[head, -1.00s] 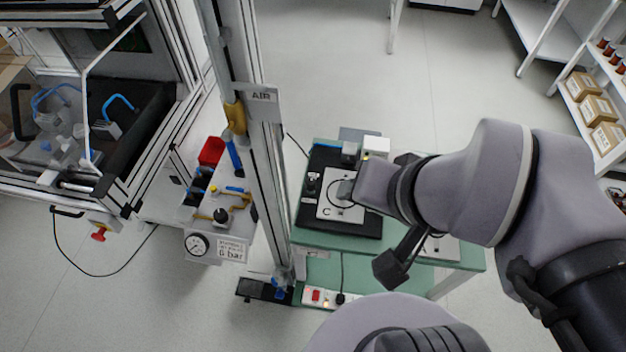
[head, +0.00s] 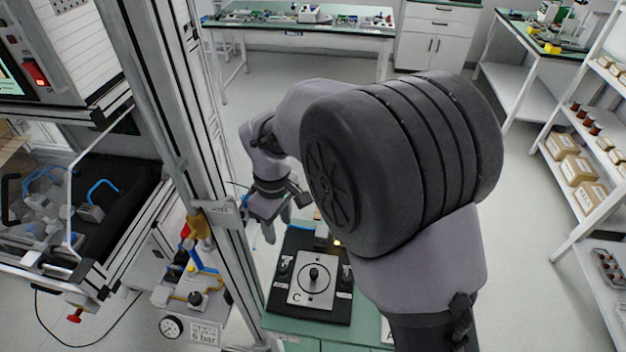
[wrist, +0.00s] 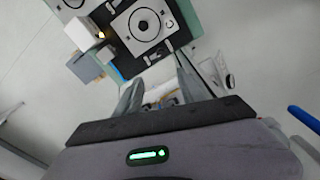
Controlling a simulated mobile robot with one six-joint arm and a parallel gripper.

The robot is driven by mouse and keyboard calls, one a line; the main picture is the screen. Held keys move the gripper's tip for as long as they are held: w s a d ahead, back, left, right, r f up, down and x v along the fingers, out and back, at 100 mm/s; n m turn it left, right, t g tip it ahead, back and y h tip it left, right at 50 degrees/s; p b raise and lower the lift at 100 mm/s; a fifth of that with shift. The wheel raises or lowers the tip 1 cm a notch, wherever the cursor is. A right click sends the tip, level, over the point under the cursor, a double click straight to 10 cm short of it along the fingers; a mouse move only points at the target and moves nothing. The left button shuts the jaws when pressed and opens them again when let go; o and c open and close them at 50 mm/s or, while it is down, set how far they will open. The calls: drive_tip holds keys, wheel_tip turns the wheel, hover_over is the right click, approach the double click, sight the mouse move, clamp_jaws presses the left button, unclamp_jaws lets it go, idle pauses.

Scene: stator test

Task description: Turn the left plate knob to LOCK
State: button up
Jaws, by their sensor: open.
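A black base plate (head: 276,303) lies on the green bench, carrying a pale square plate marked C with a ring and a dark centre knob (head: 314,273). A small dark knob (head: 285,264) stands at its left edge with a white label below, too small to read. A similar knob (head: 346,274) stands at its right edge. My gripper (head: 278,226) is open and empty, beyond the plate's back left corner. In the wrist view my open fingers (wrist: 160,72) point toward the pale plate (wrist: 148,42), apart from it. I cannot tell the left knob's setting.
An aluminium post (head: 165,110) with an AIR sign stands close left of my gripper. A valve panel with a gauge (head: 172,327) is at the lower left. A white box (wrist: 84,33) stands beside the plate. Shelves with boxes (head: 573,172) are at right.

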sight(281, 267)
drive_tip(key=shift+n, duration=0.4)
drive_tip(key=f+b, duration=0.1)
drive_tip(key=f, duration=0.5)
drive_tip(key=f+b, duration=0.2)
drive_tip(key=f, duration=0.5)
drive_tip(key=f+b, duration=0.2)
drive_tip(key=f, duration=0.4)
drive_tip(key=shift+a+f, duration=0.15)
drive_tip(key=shift+a, duration=0.25)
clamp_jaws()
